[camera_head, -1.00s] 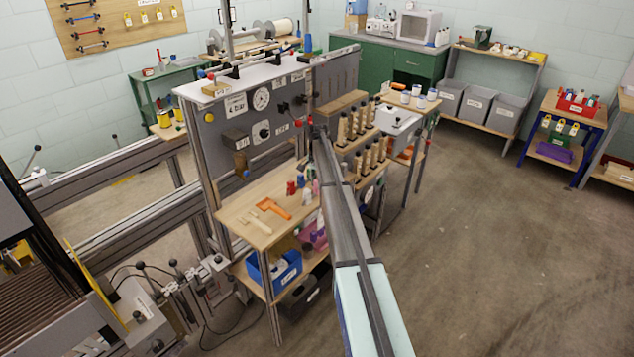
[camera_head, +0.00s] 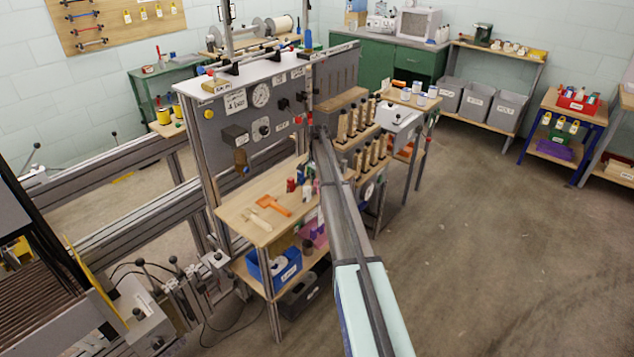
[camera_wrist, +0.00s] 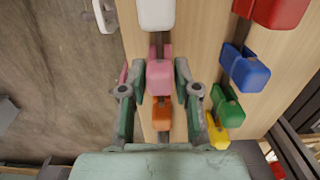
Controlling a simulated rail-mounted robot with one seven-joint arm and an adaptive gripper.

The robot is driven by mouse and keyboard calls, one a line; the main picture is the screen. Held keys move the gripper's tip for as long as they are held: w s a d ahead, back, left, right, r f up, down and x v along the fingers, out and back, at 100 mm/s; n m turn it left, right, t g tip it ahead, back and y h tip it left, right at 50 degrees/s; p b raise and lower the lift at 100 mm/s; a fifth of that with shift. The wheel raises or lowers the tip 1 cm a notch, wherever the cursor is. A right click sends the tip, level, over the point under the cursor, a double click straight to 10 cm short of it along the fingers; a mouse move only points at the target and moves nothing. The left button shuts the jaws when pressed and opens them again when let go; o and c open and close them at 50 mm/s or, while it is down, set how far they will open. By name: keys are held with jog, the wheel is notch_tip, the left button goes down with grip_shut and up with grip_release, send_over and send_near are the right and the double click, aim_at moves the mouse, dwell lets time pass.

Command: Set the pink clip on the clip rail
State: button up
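In the wrist view, the pink clip (camera_wrist: 160,77) sits in a row on a dark narrow strip, between a white clip (camera_wrist: 157,14) and an orange clip (camera_wrist: 162,114). My gripper (camera_wrist: 159,72) has one green finger on each side of the pink clip. A narrow gap seems to show between each finger and the clip, so the gripper looks open around it. Whether the strip is the clip rail, I cannot tell. In the head view, my arm hides the gripper and the pink clip.
In the wrist view, a red clip (camera_wrist: 275,10), blue clip (camera_wrist: 245,70), green clip (camera_wrist: 227,107) and yellow clip (camera_wrist: 217,133) stand close at the right. The floor (camera_head: 480,240) at right is clear.

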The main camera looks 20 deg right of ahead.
jog(key=shift+o, duration=0.9)
jog(key=shift+r, duration=0.15)
